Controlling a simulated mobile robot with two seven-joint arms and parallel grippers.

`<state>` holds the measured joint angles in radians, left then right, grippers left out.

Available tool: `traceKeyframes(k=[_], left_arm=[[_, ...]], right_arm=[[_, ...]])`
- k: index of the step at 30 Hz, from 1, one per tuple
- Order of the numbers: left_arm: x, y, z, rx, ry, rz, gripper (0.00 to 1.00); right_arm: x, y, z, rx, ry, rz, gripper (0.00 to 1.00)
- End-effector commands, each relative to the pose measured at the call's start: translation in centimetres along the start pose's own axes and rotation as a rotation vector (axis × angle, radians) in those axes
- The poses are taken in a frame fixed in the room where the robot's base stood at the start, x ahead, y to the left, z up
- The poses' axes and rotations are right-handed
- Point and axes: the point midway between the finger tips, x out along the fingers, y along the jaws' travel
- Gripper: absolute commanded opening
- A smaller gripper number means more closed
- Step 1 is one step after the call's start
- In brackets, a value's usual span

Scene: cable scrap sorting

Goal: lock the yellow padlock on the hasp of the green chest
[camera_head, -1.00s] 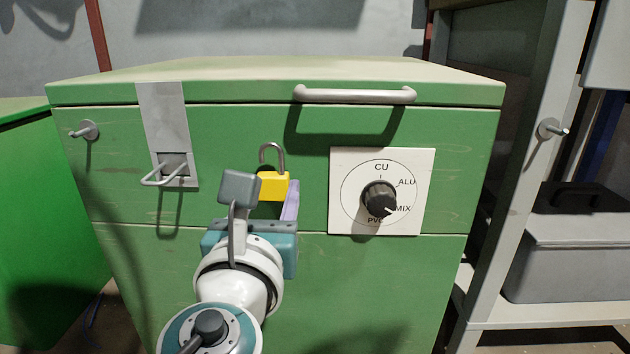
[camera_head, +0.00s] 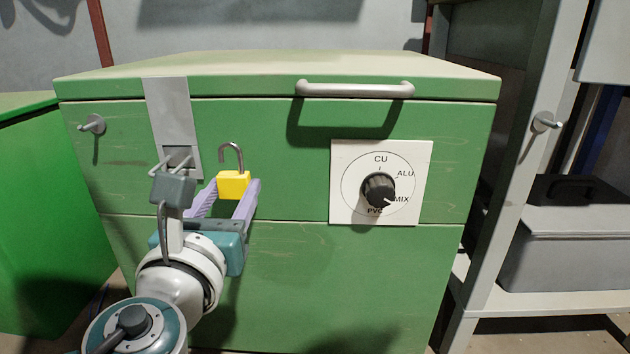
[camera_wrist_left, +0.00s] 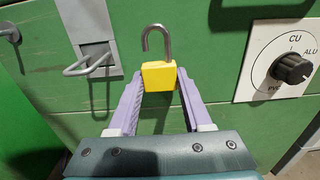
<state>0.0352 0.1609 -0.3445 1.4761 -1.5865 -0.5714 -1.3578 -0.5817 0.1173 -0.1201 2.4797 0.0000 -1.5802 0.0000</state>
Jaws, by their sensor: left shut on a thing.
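The yellow padlock (camera_head: 233,184) is upright in my left gripper (camera_head: 226,190), in front of the green chest (camera_head: 300,250). Its grey shackle stands up and is open, one end free. My left gripper's lilac fingers are shut on the padlock's body; this shows in the left wrist view, with the padlock (camera_wrist_left: 160,76) between the fingertips (camera_wrist_left: 160,84). The hasp (camera_head: 172,115) is a grey metal strap at the chest's upper left, with a wire staple (camera_wrist_left: 88,64) sticking out. The padlock is right of the staple and apart from it. My wrist partly hides the staple in the head view. My right gripper is not in view.
A dial (camera_head: 378,190) on a white plate is right of the padlock. A lid handle (camera_head: 355,90) sticks out above it. A peg (camera_head: 94,124) juts out at the chest's left. A grey shelf rack with a grey box (camera_head: 570,250) stands to the right.

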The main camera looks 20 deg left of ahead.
Motion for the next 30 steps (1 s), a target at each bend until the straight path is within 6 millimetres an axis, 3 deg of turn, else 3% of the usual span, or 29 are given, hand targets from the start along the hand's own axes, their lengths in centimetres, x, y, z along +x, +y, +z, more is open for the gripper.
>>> traceKeyframes(k=[30], left_arm=[[0.0, 5.7, -0.1, 0.001, 0.001, 0.000, 0.09]], right_arm=[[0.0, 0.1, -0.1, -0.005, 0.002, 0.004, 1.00]])
